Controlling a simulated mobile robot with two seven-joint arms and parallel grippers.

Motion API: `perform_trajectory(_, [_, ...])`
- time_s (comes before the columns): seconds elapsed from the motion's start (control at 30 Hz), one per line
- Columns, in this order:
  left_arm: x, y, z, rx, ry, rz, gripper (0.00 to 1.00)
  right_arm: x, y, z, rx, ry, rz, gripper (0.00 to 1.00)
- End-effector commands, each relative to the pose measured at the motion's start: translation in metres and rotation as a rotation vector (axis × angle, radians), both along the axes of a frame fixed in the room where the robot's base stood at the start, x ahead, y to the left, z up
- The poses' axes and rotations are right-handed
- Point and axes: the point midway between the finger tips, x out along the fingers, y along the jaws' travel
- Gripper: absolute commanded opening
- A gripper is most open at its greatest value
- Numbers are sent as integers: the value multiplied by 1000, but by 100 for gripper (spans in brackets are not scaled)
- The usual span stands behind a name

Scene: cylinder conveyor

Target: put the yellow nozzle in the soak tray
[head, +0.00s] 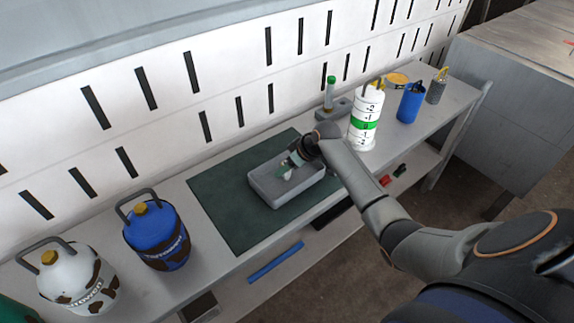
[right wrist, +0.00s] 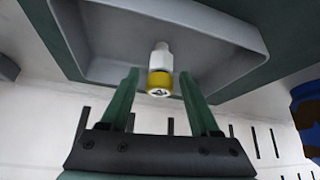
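The soak tray (head: 262,190) is a grey, shallow, open box on a dark green mat. My right gripper (head: 288,165) is over the tray, pointing down into it. In the right wrist view its two green fingers (right wrist: 160,92) are spread apart. The yellow nozzle (right wrist: 159,82), with a white stem, shows just beyond and between the fingertips, with clear gaps on both sides. It lies inside the outline of the tray (right wrist: 88,62); I cannot tell whether it touches the floor. The nozzle is not clearly seen in the head view. My left gripper is not in view.
A blue jug (head: 157,237) and a white jug (head: 75,280) stand left of the mat (head: 225,205). A white-and-green cylinder (head: 364,120), a green-capped bottle (head: 330,93) and a blue cup (head: 410,103) stand to the right. The slotted wall is behind.

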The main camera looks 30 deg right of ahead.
Motion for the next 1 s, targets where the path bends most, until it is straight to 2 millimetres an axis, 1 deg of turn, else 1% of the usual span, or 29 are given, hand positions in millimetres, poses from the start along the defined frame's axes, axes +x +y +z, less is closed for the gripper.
perform_trajectory(0.23, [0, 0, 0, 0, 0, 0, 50, 0, 0, 1, 0, 0, 0, 66])
perform_trajectory(0.4, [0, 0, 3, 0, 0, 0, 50, -3, -2, 10, -2, -2, 0, 66])
perform_trajectory(0.57, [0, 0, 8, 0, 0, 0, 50, -16, -6, 31, -2, -2, 1, 66])
perform_trajectory(0.8, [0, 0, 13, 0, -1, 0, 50, -39, -15, 71, -4, -3, 0, 66])
perform_trajectory(1.0, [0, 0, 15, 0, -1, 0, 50, -55, -19, 95, -1, -1, 0, 66])
